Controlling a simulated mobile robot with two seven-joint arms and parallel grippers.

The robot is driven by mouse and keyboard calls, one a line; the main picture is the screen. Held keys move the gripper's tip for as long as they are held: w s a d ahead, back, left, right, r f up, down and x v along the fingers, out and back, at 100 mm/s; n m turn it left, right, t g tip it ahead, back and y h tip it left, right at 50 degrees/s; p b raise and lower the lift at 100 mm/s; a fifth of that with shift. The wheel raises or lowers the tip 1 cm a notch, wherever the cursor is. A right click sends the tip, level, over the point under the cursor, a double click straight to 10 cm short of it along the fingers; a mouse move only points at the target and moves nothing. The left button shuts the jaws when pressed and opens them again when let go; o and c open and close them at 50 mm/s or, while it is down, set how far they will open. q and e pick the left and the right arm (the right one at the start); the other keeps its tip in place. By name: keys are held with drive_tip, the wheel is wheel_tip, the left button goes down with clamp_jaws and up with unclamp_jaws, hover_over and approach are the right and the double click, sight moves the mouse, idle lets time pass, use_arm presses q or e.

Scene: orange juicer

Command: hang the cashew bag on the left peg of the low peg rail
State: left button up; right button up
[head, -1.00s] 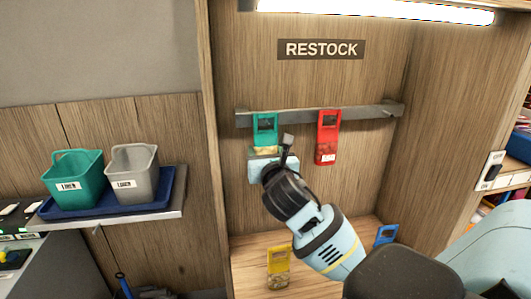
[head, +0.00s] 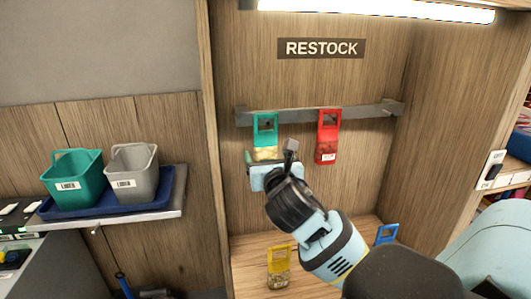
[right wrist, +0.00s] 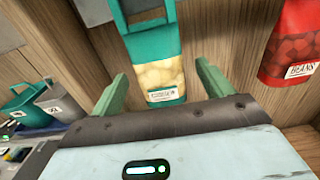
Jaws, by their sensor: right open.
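The teal bag with pale nuts, which looks like the cashew bag (head: 265,137), hangs upright at the left peg of the low peg rail (head: 361,113). The bag also shows in the right wrist view (right wrist: 158,72), with its label too small to read. My right gripper (right wrist: 161,80) is open, its two green fingers apart on either side of the bag's lower part in that view. In the head view the right gripper (head: 268,160) is just below and in front of the bag, not gripping it. The peg itself is hidden. My left gripper is not in view.
A red bag (head: 328,138) labelled beans hangs to the right on the same rail. A yellow bag (head: 279,267) and a blue bag (head: 386,234) stand on the shelf below. Teal and grey bins (head: 132,174) stand on a tray at left.

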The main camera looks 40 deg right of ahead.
drive_tip(key=v, duration=0.5)
idle(0.4)
